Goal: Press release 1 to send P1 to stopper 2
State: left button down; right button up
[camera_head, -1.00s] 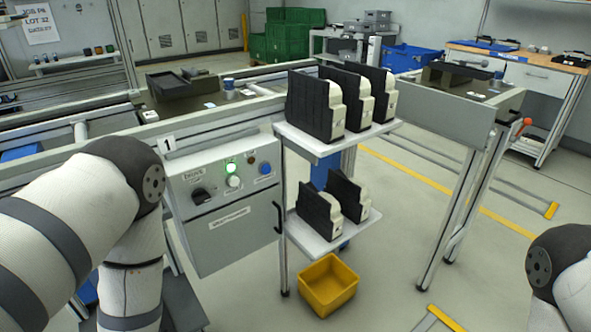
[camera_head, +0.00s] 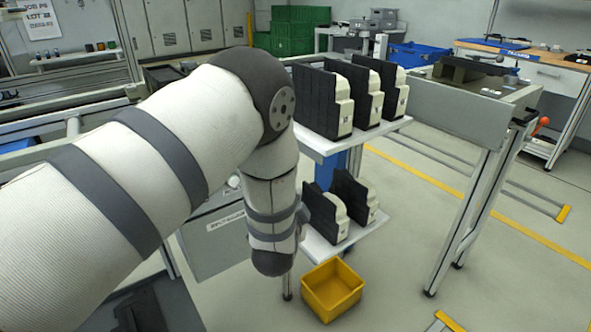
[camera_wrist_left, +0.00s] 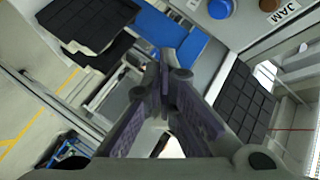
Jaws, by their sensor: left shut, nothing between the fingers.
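The control box (camera_head: 212,240) stands left of centre in the head view, with its upper face and buttons hidden behind my left arm. In the left wrist view, the box's panel (camera_wrist_left: 205,52) shows at the top, with a blue button (camera_wrist_left: 220,8) and an amber button (camera_wrist_left: 268,4) near a JAM label. My left gripper (camera_wrist_left: 165,72) is shut and empty, its fingertips below and left of the blue button and apparently apart from it. In the head view the gripper itself is hidden. I cannot make out release 1, pallet P1 or stopper 2. My right gripper is out of view.
A two-level rack with several black-and-white parts (camera_head: 337,97) stands right of the box, close to my left arm. A yellow bin (camera_head: 332,290) lies on the floor below it.

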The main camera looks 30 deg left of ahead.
pick_arm(q)
jog(key=shift+w+d+r+t, duration=0.15)
jog(key=shift+w+d+r, duration=0.05)
jog(key=shift+w+r, duration=0.25)
jog(key=shift+w+d+r+t, duration=0.15)
jog(key=shift+w+r, duration=0.2)
jog(key=shift+w, duration=0.05)
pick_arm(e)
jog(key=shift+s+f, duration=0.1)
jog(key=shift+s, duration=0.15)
pick_arm(q)
jog(key=shift+a, duration=0.1)
jog(key=w+a+b, duration=0.1)
jog(key=w+a, duration=0.2)
jog(key=a, duration=0.5)
jog(key=shift+w+b, duration=0.2)
jog(key=shift+b, duration=0.15)
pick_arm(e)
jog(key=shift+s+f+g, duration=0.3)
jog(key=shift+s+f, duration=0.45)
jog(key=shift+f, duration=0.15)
pick_arm(q)
jog(key=shift+w+a, duration=0.2)
jog(key=shift+a, duration=0.15)
